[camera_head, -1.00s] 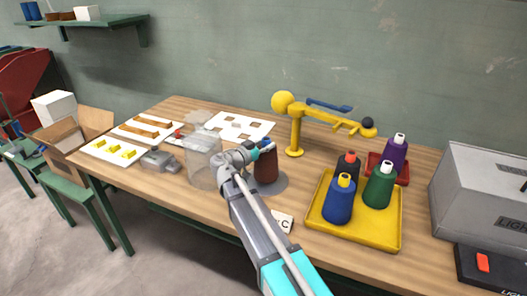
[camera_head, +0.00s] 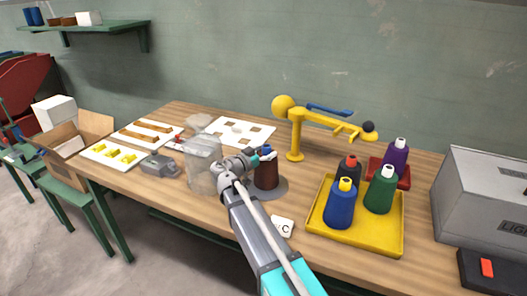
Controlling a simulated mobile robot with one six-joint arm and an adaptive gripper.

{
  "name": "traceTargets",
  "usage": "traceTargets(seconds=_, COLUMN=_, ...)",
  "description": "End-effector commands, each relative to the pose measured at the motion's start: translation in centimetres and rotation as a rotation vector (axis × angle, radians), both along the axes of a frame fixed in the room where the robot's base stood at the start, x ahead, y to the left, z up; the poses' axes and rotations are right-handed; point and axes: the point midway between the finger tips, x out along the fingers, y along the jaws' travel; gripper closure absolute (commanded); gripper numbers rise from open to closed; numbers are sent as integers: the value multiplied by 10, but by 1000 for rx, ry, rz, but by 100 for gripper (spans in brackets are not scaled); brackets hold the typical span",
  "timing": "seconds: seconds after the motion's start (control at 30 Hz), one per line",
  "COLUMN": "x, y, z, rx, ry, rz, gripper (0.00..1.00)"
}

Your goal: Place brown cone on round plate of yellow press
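The brown cone (camera_head: 267,175) has a blue tip and stands upright at the grey round disc (camera_head: 279,190) on the table's middle. Whether its base rests on the disc or just above it is unclear. The yellow press (camera_head: 297,135) stands behind it, with a yellow ball, a blue lever and a long arm reaching right. Its small round yellow foot (camera_head: 295,157) is on the table. My gripper (camera_head: 264,155) is at the cone's top, coming from the left. Its fingers are small and partly hidden, so I cannot tell whether they grip.
A yellow tray (camera_head: 320,232) with blue, green and black cones is at right, beside a red tray (camera_head: 404,183) with a purple cone. A clear container (camera_head: 202,175) stands close left of my gripper.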

Motion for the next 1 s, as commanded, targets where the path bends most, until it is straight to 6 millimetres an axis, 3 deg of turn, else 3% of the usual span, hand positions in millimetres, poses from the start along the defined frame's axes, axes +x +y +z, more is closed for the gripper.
traceTargets(seconds=0.43, x=0, y=0, z=4, rx=0, ry=0, rz=0, gripper=19)
traceTargets(seconds=1.0, x=-55, y=50, z=2, rx=0, ry=0, rz=1, gripper=19)
